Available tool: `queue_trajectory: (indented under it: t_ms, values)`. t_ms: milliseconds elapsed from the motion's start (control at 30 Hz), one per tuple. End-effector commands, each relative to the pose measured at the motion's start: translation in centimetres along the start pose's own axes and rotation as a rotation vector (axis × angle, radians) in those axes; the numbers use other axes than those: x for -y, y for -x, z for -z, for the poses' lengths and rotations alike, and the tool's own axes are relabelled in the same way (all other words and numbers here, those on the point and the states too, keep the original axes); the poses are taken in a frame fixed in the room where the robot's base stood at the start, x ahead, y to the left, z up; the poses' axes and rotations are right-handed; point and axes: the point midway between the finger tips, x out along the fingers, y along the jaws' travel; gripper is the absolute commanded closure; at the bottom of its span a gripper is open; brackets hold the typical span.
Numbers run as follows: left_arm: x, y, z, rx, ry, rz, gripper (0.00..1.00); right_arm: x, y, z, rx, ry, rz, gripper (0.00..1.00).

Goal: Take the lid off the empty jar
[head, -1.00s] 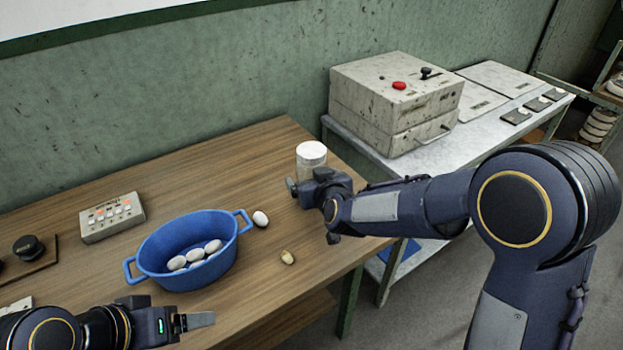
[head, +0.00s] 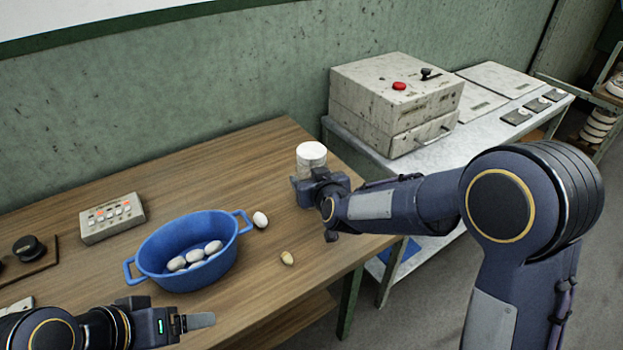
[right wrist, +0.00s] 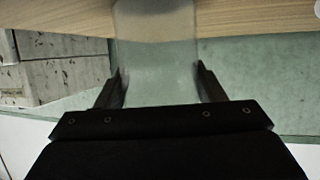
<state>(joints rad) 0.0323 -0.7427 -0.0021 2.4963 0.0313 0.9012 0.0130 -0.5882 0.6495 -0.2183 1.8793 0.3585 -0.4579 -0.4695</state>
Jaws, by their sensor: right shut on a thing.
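The jar (head: 309,169) stands upright near the table's right end, clear-walled with a white lid (head: 311,150) on top. My right gripper (head: 307,190) is shut on the jar's body, below the lid. In the right wrist view the see-through jar (right wrist: 156,50) lies between the two fingers of my right gripper (right wrist: 160,88), and no contents show in the part seen. The jar's lower part is hidden by the gripper in the head view. My left gripper (head: 202,320) is at the bottom left, away from the jar; its finger gap does not show.
A blue two-handled basin (head: 165,240) holds several white cocoons. A white cocoon (head: 260,219) and a yellowish one (head: 287,258) lie on the wooden table (head: 215,165). A button box (head: 112,217) stands at left. A grey machine (head: 395,100) sits on the side bench.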

Motion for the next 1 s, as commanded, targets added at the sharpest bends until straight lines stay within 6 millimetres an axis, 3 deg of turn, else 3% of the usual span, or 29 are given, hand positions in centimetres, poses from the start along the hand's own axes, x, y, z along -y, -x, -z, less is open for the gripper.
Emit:
queue_trajectory:
  t_ms: [167, 300, 567, 800, 1000]
  values:
    - [-0.1, 0.3, 0.2, 0.0, 0.0, 0.0, 0.21, 0.0, 0.5, 1.3, -0.004, 0.002, 0.0, 0.61]
    - [-0.4, 0.8, 0.4, 0.0, 0.0, 0.0, 0.21, 0.1, 1.4, 3.4, -0.007, 0.001, 0.001, 0.61]
    - [-1.6, 3.4, 1.7, 0.0, 0.0, 0.0, 0.21, 1.9, 8.3, 7.4, -0.006, 0.001, 0.007, 0.61]
    - [-2.3, 5.0, 2.5, 0.0, 0.0, 0.0, 0.21, 3.5, 13.8, 7.2, -0.002, 0.001, 0.004, 0.61]
    - [-2.7, 5.8, 2.9, 0.0, 0.0, 0.0, 0.21, 4.2, 16.3, 7.1, -0.001, 0.0, 0.002, 0.61]
